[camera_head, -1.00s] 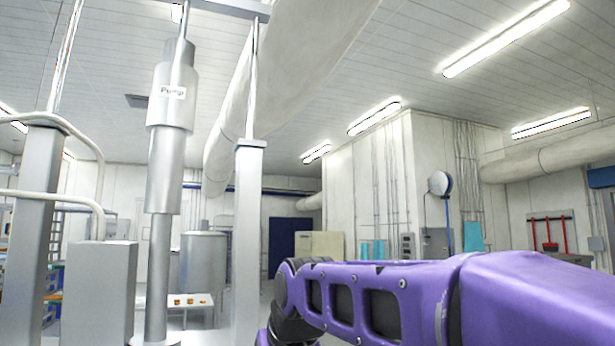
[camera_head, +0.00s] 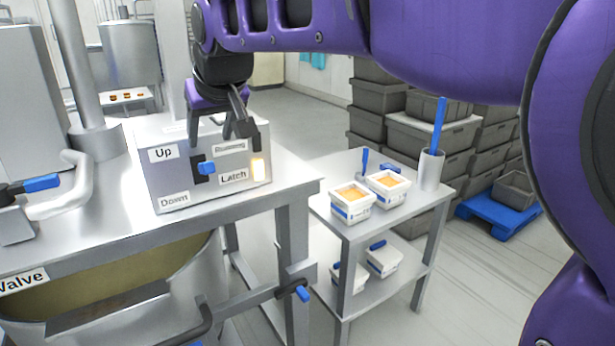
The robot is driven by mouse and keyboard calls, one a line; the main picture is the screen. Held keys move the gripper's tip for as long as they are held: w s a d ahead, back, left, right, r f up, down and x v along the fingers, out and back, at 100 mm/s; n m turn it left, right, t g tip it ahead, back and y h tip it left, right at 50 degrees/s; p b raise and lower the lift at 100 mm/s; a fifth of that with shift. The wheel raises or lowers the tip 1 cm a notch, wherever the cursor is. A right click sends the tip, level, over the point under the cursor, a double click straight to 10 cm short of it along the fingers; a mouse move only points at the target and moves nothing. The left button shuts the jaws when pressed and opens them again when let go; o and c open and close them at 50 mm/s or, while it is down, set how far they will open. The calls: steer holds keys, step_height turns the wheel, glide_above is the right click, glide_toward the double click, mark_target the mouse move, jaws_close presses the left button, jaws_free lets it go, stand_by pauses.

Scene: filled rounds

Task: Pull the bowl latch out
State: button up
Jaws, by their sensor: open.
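The bowl latch, a dark metal rod with a blue grip (camera_head: 302,292), is at lower centre, beside the table leg and in front of the big metal bowl (camera_head: 215,272). The bowl stands under the steel table, partly cut off by the frame. My gripper (camera_head: 212,138) hangs at upper centre, pointing down, its fingers apart and nothing seen between them. It overlaps the control box (camera_head: 205,165) in the picture, well above and left of the blue grip. I cannot tell whether it touches the box. The box has "Up", "Down" and "Latch" labels, a blue lever and a lit lamp.
A small steel cart (camera_head: 395,222) on the right holds white tubs and a cup with a blue-handled tool. Grey crates (camera_head: 375,125) stack behind it. A valve handle (camera_head: 40,183) is at left. A floor gap lies between table and cart.

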steer(key=w+d+f+m+g, duration=0.1)
steer(key=d+f+m+g, duration=0.15)
steer(key=f, duration=0.65)
steer(key=w+d+f+m+g, duration=0.1)
steer(key=f+g, duration=0.2)
steer(key=f, duration=0.7)
steer(key=m+t+y+b, duration=0.1)
steer(key=m+t+y, duration=0.2)
steer(key=m+t, duration=0.85)
steer(key=m+t+y+b, duration=0.1)
steer(key=m+t+y, duration=0.1)
steer(key=m, duration=1.9)
glide_toward(307, 299)
steer(key=b+x, duration=0.1)
steer(key=x, duration=1.1)
jaws_close()
